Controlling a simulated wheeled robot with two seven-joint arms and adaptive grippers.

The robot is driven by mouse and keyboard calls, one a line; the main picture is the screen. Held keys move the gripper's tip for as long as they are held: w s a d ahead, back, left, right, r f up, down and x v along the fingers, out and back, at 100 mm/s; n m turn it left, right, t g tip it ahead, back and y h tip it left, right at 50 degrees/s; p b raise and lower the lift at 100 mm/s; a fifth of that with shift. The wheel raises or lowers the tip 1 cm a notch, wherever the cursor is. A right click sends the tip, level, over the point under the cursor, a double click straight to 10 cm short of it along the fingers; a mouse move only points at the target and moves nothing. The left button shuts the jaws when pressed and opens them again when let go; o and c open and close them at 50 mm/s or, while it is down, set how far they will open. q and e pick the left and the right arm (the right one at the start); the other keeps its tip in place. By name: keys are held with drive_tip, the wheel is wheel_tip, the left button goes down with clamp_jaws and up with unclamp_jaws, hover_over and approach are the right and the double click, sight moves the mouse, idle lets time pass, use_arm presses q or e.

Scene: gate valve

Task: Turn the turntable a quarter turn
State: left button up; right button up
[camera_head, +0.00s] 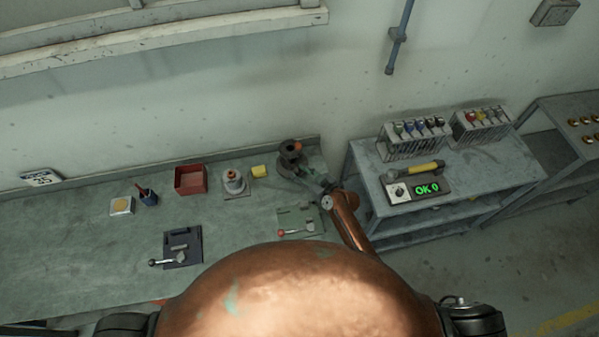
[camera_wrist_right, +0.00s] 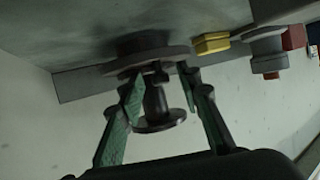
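The turntable (camera_head: 291,164) is a dark round base with an upright post and an orange mark on top, at the back right of the green workbench. In the right wrist view the scene appears upside down, and the turntable's disc (camera_wrist_right: 150,57) shows with its dark post and flanged end between my fingers. My right gripper (camera_head: 316,182) reaches it from the front right. In the wrist view its green-padded fingers (camera_wrist_right: 160,82) are spread on either side of the post, with gaps showing; contact is unclear. My left gripper is not in view.
A yellow block (camera_head: 259,171), a grey fixture with an orange top (camera_head: 234,182) and a red bin (camera_head: 190,180) stand left of the turntable. A red-knobbed lever plate (camera_head: 298,222) is in front. A side table (camera_head: 464,203) with a lit display stands right.

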drive_tip(key=shift+w+a, duration=0.1)
drive_tip(key=shift+a, duration=0.05)
clamp_jaws()
idle(0.4)
